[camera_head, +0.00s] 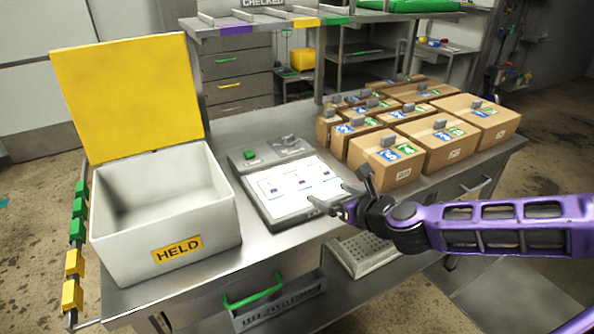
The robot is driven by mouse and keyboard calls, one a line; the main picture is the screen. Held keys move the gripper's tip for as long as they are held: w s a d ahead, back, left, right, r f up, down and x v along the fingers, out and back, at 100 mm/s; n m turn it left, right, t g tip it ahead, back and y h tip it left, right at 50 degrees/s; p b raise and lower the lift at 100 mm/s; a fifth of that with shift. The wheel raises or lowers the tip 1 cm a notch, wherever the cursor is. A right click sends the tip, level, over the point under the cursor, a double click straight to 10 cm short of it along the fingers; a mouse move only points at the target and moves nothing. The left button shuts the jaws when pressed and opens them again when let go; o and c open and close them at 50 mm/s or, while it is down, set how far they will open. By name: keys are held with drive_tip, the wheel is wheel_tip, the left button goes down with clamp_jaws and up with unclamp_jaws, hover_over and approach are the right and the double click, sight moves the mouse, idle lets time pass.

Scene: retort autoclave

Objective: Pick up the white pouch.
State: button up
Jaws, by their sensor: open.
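I cannot make out a white pouch anywhere in this view. My gripper (329,196) is at the end of my purple arm, which reaches in from the right. Its dark fingers are apart, and nothing shows between them. It is over the right front edge of a flat white panel with printed diagrams (290,188), set in a grey unit on the metal bench. I cannot tell whether the fingers touch the panel.
A white box labelled HELD (190,230) with an open yellow lid (130,95) stands on the bench at left; its visible inside looks empty. Several cardboard boxes (398,170) crowd the right.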

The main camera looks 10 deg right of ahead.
sight(302, 181)
drive_tip(key=b+x, duration=0.3)
drive_tip(key=x, duration=1.2)
drive_tip(key=shift+s+f+b, duration=0.15)
drive_tip(key=shift+f+b, duration=0.05)
drive_tip(key=shift+b, duration=0.15)
drive_tip(key=shift+d, duration=0.1)
drive_tip(key=c, duration=1.5)
drive_tip(key=shift+o, duration=0.2)
drive_tip(key=shift+r, duration=0.1)
